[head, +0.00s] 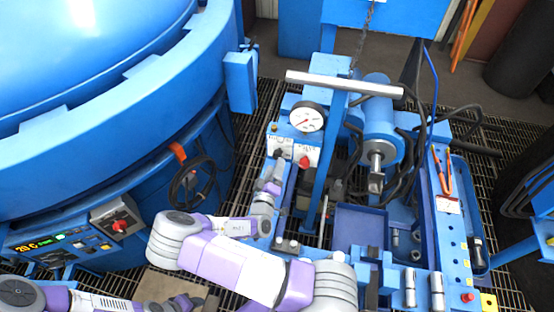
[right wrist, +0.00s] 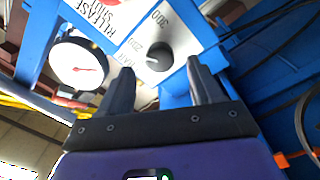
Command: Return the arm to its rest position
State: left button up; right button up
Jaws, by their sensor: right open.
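My right arm (head: 235,265) reaches from the bottom of the head view, bends at the left and runs up to the blue pump stand. My right gripper (head: 272,180) is just below the stand's dial panel. In the right wrist view the right gripper (right wrist: 162,82) is open, its two dark fingers spread and nothing between them. A dark dial knob (right wrist: 158,56) shows beyond the fingertips; contact cannot be told. My left arm (head: 90,302) lies along the bottom left edge. What seems to be my left gripper (head: 190,302) is small and partly cut off.
A pressure gauge (head: 307,117) and a red knob (head: 304,161) sit on the stand, under a grey crossbar (head: 345,84). The large blue furnace (head: 120,120) fills the left. A blue tray (head: 360,228) and hoses are at right. Grating floor shows between furnace and stand.

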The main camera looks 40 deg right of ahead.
jog(key=shift+v, duration=1.05)
